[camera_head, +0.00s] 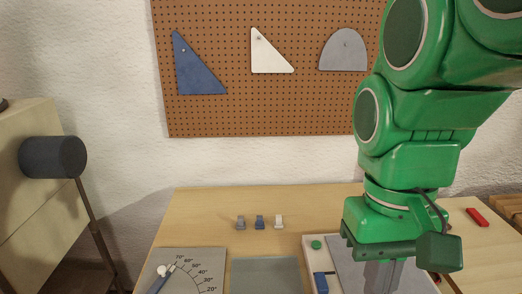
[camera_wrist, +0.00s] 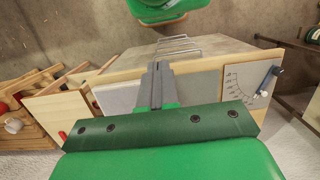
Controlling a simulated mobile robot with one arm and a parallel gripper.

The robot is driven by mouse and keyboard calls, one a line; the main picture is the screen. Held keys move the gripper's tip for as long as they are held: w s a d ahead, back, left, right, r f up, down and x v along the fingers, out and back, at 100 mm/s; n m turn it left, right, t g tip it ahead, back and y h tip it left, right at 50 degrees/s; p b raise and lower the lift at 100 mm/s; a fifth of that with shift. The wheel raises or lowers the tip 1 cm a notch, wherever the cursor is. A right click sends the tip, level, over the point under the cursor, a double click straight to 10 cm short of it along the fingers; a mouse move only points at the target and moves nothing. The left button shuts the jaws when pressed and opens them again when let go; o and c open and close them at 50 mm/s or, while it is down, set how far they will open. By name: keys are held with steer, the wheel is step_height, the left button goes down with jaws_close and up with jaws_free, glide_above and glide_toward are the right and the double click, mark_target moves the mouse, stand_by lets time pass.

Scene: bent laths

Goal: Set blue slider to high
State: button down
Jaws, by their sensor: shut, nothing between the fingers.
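A blue slider block (camera_head: 321,283) sits on a white panel (camera_head: 308,248) at the bottom of the head view, cut off by the picture's lower edge. A green round knob (camera_head: 316,244) is at the panel's far end. My gripper (camera_head: 383,276) points down over the grey plate to the right of the blue block, apart from it. Its fingers also show in the wrist view (camera_wrist: 156,68), closed together and empty. Any high or low marks on the slider are not readable. I cannot make out the blue block in the wrist view.
Grey, blue and white small pieces (camera_head: 259,222) stand at the table's back. An angle-scale board (camera_head: 204,258) with a lever is at left; a grey-green mat (camera_head: 265,275) lies beside it. A red block (camera_head: 477,217) lies right. A pegboard (camera_head: 270,110) hangs behind.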

steer(key=w+a+n+t+h, duration=0.15)
steer(key=w+a+n, duration=0.25)
steer(key=w+n, duration=0.7)
steer(key=w+a+n+h, duration=0.35)
steer(key=w+n, duration=0.35)
steer(key=w, duration=0.8)
glide_toward(321, 283)
steer(key=shift+y, duration=0.3)
steer(key=a+f, duration=0.1)
steer(key=f, duration=0.1)
steer(key=a+f, duration=0.1)
steer(key=f, duration=0.1)
steer(key=w+a+f, duration=0.1)
steer(key=f, duration=0.1)
steer(key=shift+f, duration=0.2)
steer(key=shift+d, duration=2.05)
